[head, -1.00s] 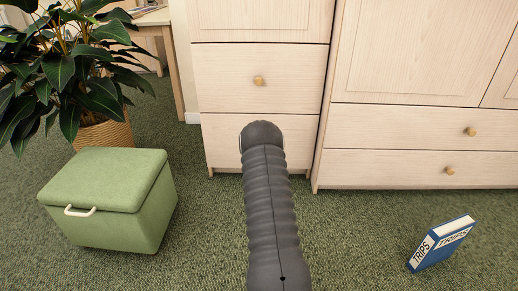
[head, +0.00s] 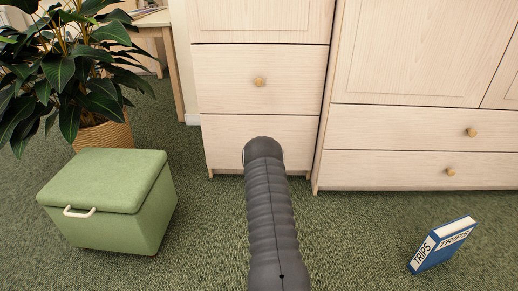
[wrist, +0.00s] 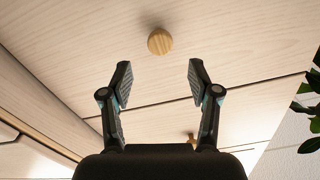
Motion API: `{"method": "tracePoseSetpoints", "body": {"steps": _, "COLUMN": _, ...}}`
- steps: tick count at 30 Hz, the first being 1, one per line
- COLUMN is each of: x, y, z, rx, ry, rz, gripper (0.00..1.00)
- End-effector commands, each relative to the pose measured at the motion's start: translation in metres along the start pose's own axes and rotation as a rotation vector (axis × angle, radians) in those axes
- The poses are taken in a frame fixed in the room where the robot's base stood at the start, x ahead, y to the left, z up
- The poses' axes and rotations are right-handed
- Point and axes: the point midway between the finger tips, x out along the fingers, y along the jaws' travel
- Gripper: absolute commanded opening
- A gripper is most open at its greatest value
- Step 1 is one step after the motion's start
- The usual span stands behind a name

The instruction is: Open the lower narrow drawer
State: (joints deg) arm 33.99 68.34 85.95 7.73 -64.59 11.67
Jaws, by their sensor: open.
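The lower narrow drawer (head: 225,132) is the bottom front of the pale wood cabinet in the head view and looks shut. Its knob is hidden there behind my arm. In the wrist view, which looks upside down, a round wooden knob (wrist: 160,41) sits on the drawer front (wrist: 225,45). My gripper (wrist: 160,70) is open and empty, its two fingers spread on either side of the knob's line. The knob shows just past the fingertips, roughly centred between them. I see no contact. My gripper is hidden behind my arm in the head view.
The upper narrow drawer (head: 225,72) with its knob (head: 259,82) is right above. A wider cabinet (head: 400,125) adjoins on the right. A green storage stool (head: 105,195) and a potted plant (head: 85,75) stand left. A blue book (head: 442,245) stands on the carpet at right.

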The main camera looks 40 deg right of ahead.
Motion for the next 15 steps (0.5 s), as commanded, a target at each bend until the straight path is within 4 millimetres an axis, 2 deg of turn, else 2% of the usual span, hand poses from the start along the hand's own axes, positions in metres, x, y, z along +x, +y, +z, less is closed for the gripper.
{"method": "tracePoseSetpoints", "body": {"steps": 9, "x": 0.05, "y": 0.001, "z": 0.002, "rx": 0.0, "ry": 0.0, "rz": 0.0, "gripper": 0.61}}
{"method": "tracePoseSetpoints", "body": {"steps": 15, "x": 0.073, "y": 0.001, "z": 0.002, "rx": -0.001, "ry": -0.001, "rz": 0.001, "gripper": 0.61}}
